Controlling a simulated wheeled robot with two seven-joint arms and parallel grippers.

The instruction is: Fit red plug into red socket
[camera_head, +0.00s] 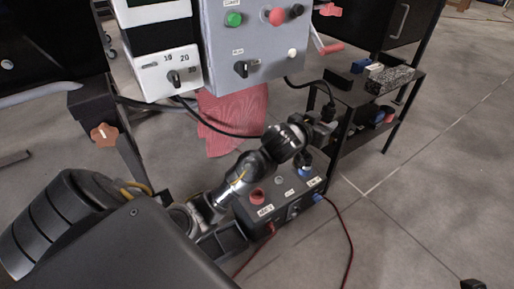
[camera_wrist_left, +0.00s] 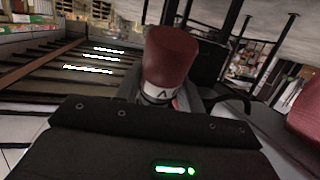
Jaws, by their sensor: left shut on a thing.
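The red plug (camera_wrist_left: 168,58) is a dark red cylinder with a white lettered band, in the left wrist view. My left gripper (camera_head: 325,130) is shut on it. In the head view the gripper hangs above and right of the black socket box, and I cannot make out the plug there. The red socket (camera_head: 257,196) is a red ring on the top left of the box (camera_head: 284,201), below and left of the gripper. It looks empty. My right gripper is not in view.
Red and dark cables run from the box to the floor. A grey control panel (camera_head: 262,45) rises behind. A black shelf (camera_head: 345,95) stands at the right.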

